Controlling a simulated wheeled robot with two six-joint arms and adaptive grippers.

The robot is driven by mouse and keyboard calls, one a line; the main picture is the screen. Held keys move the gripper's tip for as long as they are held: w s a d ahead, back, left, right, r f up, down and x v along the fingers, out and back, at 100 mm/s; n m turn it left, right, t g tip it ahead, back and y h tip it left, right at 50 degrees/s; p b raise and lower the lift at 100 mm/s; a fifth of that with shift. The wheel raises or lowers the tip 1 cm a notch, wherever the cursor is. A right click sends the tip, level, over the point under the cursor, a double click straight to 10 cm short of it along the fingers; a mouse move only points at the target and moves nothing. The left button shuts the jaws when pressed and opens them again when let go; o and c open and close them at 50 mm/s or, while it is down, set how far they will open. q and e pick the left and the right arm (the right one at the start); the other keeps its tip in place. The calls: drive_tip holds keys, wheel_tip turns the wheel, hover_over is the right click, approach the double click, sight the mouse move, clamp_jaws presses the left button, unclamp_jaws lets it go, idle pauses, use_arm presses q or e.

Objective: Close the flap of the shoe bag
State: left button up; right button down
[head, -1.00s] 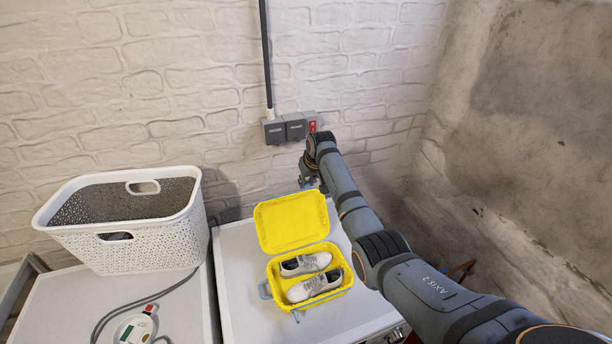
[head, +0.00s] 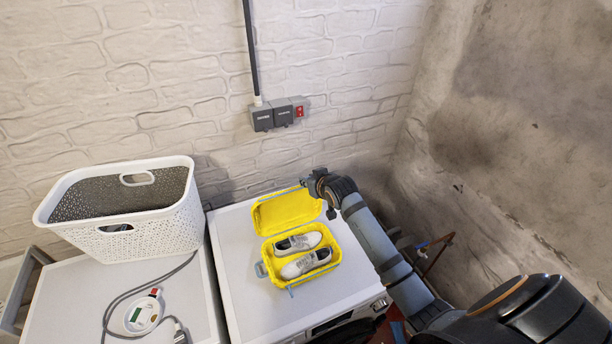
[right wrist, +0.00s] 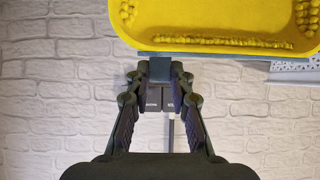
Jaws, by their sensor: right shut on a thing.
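The shoe bag is a yellow open case (head: 332,277) on a white machine top. A pair of grey-white shoes (head: 303,254) lies inside it. Its yellow flap (head: 284,211) stands open at the back, on the side towards the wall. In the right wrist view the flap (right wrist: 215,18) fills the top, with a blue-grey edge strip. My right gripper (head: 315,186) is at the flap's far edge. In the right wrist view its fingertips (right wrist: 160,74) are closed on a small blue-grey tab at that edge. My left gripper is not in view.
A white perforated basket (head: 150,232) stands on the left machine. A cable and a round white device (head: 143,314) lie in front of it. Grey sockets (head: 275,115) are on the brick wall behind. The white top (head: 240,290) around the bag is clear.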

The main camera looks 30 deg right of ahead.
drive_tip(key=shift+s, duration=0.25)
drive_tip(key=c, duration=1.2)
unclamp_jaws()
drive_tip(key=shift+o, duration=0.2)
drive_tip(key=v, duration=1.1)
drive_tip(key=shift+s+r, duration=0.15)
drive_tip(key=shift+s, duration=0.25)
